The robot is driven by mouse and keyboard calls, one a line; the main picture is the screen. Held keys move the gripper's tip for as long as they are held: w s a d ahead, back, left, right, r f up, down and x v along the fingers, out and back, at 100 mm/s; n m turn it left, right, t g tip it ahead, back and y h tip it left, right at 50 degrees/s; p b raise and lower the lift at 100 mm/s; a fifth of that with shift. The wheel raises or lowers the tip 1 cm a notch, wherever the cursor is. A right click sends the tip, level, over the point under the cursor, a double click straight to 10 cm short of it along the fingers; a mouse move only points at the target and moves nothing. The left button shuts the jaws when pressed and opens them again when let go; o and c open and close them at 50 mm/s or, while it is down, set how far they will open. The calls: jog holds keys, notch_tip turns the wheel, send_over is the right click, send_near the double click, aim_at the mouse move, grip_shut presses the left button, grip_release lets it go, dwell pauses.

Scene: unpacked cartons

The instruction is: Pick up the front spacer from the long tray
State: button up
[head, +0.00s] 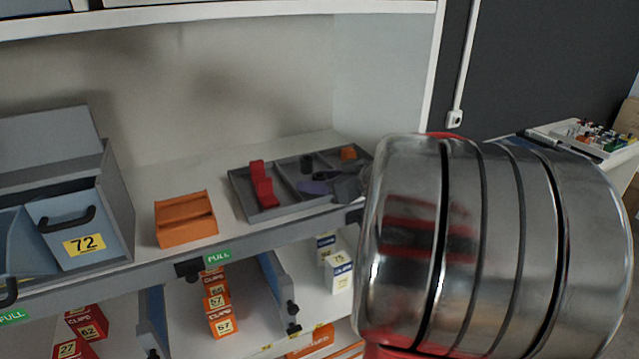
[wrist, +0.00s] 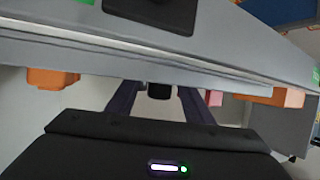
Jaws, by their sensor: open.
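The long tray (head: 262,215) is grey with dividers and lies on the shelf in the head view. A small dark cylinder (head: 306,163), which looks like a spacer, stands in its back part. I cannot make out a front spacer there; my gripper (head: 325,182) covers the tray's right front part. In the wrist view my gripper (wrist: 160,100) has its two dark fingers apart. A short dark round piece (wrist: 160,91) shows between them, with space on both sides. I cannot tell if it is the front spacer.
A red part (head: 262,185) lies in the tray's left section, and an orange piece (head: 348,153) at its back right. The shelf's front rail (head: 250,245) runs below.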

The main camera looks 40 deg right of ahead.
aim_at(319, 175)
jog(key=c, duration=1.1)
jog(key=shift+r, duration=0.1)
jog(key=shift+r, duration=0.25)
notch_tip(319, 175, up, 3)
jog(key=shift+f, duration=0.1)
jog(key=s+d, duration=0.1)
jog(key=s, duration=1.7)
jog(key=shift+d, duration=0.1)
